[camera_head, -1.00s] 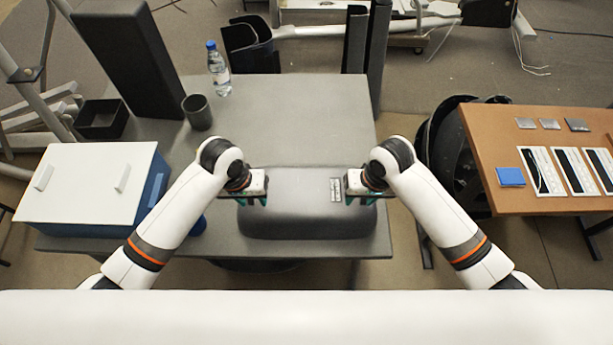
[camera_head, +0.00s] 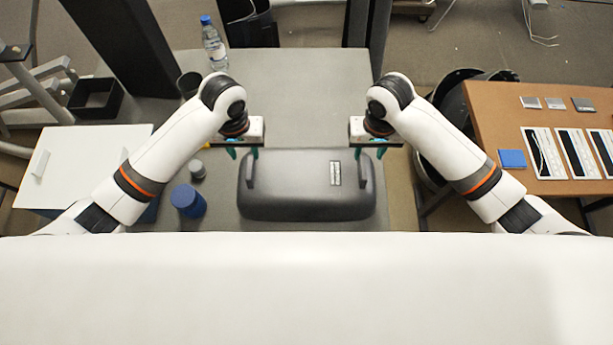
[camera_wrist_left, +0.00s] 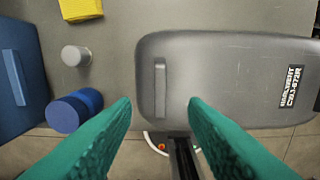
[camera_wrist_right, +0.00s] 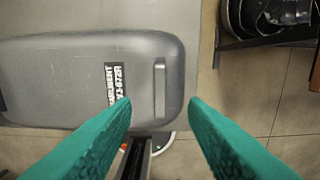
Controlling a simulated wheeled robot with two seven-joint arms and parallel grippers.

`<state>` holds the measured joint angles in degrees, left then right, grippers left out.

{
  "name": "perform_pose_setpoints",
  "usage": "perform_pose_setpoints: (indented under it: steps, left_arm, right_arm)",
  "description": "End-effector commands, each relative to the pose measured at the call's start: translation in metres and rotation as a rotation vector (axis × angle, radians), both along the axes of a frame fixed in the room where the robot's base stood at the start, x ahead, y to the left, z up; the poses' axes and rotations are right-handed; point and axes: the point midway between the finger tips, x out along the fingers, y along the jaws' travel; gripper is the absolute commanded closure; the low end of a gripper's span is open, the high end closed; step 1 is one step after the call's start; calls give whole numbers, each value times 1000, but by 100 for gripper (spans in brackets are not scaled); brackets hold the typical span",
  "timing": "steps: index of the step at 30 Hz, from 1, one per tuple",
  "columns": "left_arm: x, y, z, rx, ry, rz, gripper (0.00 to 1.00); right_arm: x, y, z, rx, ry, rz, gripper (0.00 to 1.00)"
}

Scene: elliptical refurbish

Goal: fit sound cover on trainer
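My left gripper (camera_head: 243,153) is open and empty, above the left handle (camera_wrist_left: 160,90) and towards the cover's far side. My right gripper (camera_head: 369,153) is open and empty, likewise above the right handle (camera_wrist_right: 159,88). Both handles stand clear of the fingers. I cannot tell which of the surrounding machine parts is the trainer.
Left are a white-lidded blue box (camera_head: 70,165), a blue cylinder (camera_head: 188,201), a small grey cylinder (camera_wrist_left: 75,56) and a yellow block (camera_wrist_left: 80,9). A bottle (camera_head: 213,43) and a dark cup (camera_head: 188,84) stand further back. A brown table (camera_head: 490,110) is at right. The table's middle is clear.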

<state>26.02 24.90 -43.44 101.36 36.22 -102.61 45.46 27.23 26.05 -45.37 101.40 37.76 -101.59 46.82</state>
Motion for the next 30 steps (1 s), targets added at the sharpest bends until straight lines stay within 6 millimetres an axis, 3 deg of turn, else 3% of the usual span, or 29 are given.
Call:
perform_pose_setpoints:
  steps: [6, 12, 18, 26, 30]
  left_arm:
    - [-1, 0, -44, 1, 3, 0, 60]
    - [-1, 0, -71, 1, 1, -1, 60]
    - [-1, 0, -83, 0, -1, -3, 60]
    - [-1, 0, -84, 0, -1, -2, 60]
    - [-1, 0, -84, 0, -1, -2, 78]
  right_arm:
    - [-1, 0, -44, -2, 4, 0, 60]
    - [-1, 0, -72, -1, 3, 1, 60]
    - [-1, 0, -83, 0, 1, 1, 60]
    - [-1, 0, -84, 0, 0, 1, 60]
    - [-1, 0, -84, 0, 0, 1, 78]
